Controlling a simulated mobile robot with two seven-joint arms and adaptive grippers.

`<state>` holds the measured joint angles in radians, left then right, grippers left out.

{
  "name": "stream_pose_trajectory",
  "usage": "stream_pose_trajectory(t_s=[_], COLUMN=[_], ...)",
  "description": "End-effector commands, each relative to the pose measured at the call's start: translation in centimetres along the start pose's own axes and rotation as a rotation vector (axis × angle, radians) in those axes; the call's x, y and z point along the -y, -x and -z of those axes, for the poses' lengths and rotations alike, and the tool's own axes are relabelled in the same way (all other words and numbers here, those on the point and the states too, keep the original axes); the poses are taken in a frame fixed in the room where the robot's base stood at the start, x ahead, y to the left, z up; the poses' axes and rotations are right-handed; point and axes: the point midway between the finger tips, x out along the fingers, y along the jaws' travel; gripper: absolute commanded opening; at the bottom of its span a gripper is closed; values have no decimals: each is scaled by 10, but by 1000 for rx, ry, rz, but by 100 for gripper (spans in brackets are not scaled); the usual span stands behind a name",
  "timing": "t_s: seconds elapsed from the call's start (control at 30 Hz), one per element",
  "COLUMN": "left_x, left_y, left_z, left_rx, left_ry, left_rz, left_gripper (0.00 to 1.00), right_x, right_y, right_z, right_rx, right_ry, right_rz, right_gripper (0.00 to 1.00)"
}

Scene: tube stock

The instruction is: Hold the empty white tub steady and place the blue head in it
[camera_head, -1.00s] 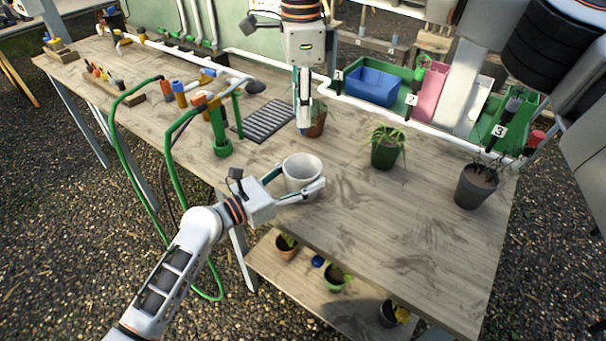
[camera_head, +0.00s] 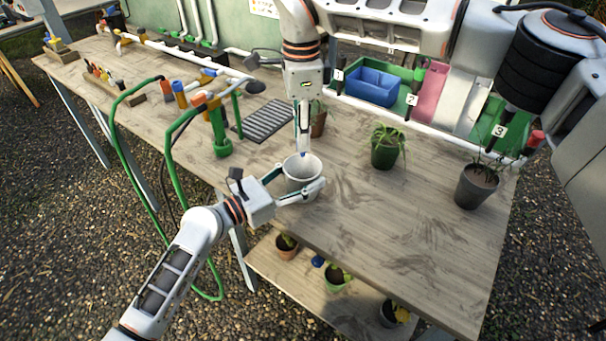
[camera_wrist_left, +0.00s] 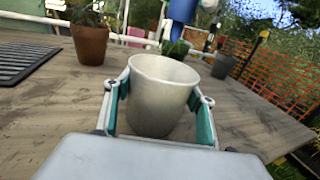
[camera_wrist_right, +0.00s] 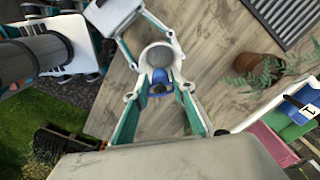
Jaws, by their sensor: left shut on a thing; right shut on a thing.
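The white tub (camera_head: 301,186) stands upright on the wooden bench. My left gripper (camera_head: 300,178) has its fingers on either side of the tub and is shut on it; the tub also shows between those fingers in the left wrist view (camera_wrist_left: 160,95). My right gripper (camera_head: 303,147) points straight down just above the tub's opening. It is shut on the blue head (camera_wrist_right: 158,78), which shows between its fingers in the right wrist view, lined up over the tub. In the head view the blue head is mostly hidden by the fingers.
A terracotta pot (camera_head: 318,122) stands behind the tub. A green potted plant (camera_head: 385,155) and a grey pot (camera_head: 476,188) stand to the right. A green hose stand (camera_head: 221,130) and a dark slatted mat (camera_head: 264,120) are at left.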

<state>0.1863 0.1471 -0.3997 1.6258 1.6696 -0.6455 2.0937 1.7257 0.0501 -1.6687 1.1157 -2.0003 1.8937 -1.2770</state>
Motion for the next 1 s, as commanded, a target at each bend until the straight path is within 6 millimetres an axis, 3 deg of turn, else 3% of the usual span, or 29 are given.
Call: stream_pose_trajectory(t_s=[0.7, 1.0], left_x=[0, 0], left_y=[0, 0], left_z=[0, 0], left_rx=[-1, -1], left_ry=[0, 0], left_rz=[0, 0], left_gripper=[34, 34], right_x=[0, 0], right_y=[-44, -48], right_z=[0, 0], right_rx=[0, 0], right_ry=[0, 0], right_rz=[0, 0], right_gripper=[14, 14])
